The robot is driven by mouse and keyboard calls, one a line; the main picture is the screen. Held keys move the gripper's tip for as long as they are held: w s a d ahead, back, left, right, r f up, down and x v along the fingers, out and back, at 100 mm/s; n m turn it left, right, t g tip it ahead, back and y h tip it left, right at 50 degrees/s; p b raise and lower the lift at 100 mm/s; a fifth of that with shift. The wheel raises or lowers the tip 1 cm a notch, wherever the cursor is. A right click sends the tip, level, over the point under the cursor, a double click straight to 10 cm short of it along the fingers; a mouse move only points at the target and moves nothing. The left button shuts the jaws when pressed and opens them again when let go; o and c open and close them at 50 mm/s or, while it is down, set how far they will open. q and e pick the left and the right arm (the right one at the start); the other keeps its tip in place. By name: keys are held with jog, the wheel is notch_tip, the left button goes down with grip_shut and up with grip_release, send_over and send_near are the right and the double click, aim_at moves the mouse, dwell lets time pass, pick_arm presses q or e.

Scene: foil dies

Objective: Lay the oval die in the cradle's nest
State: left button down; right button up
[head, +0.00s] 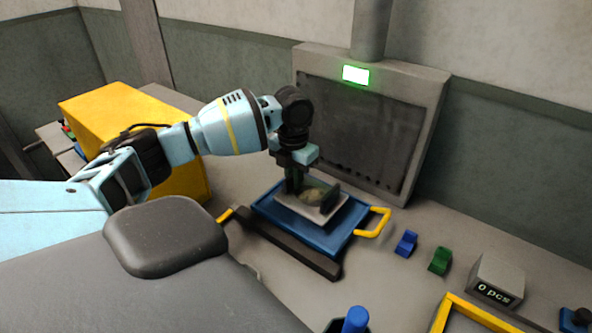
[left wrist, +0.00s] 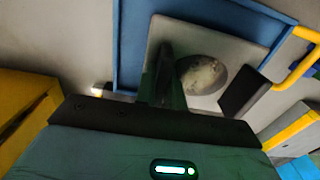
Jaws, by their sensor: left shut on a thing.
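My left gripper (head: 313,190) reaches down over a pale grey square plate (head: 302,211) that lies on a blue tray (head: 330,241). Its two dark fingers are shut on the oval die (head: 312,196), a mottled, greyish-tan oval. In the left wrist view the die (left wrist: 203,74) sits between the fingers of my left gripper (left wrist: 204,84), over the plate (left wrist: 215,36). I cannot tell whether the die touches the plate or hangs just above it. The nest cannot be made out apart from the die. My right gripper is not in view.
The tray has yellow handles (head: 374,224). A grey panel with a green light (head: 356,75) stands behind it. A yellow box (head: 130,105) is at left. Blue (head: 406,243) and green (head: 440,260) blocks and a "0 pcs" counter (head: 497,279) stand at right.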

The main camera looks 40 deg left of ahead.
pick_arm(q)
jog(key=shift+w+r, duration=0.1)
jog(key=shift+w, duration=0.1)
jog(key=shift+w, duration=0.25)
jog(key=shift+a+f, duration=0.1)
jog(key=shift+f, duration=1.7)
jog(key=shift+s, duration=0.1)
jog(key=c, duration=1.9)
grip_release()
jog(key=shift+f, duration=0.2)
jog(key=shift+c, duration=0.2)
jog(key=o, duration=0.5)
jog(key=shift+c, duration=0.2)
notch_tip(320, 180, up, 12)
jog(key=shift+r, duration=0.2)
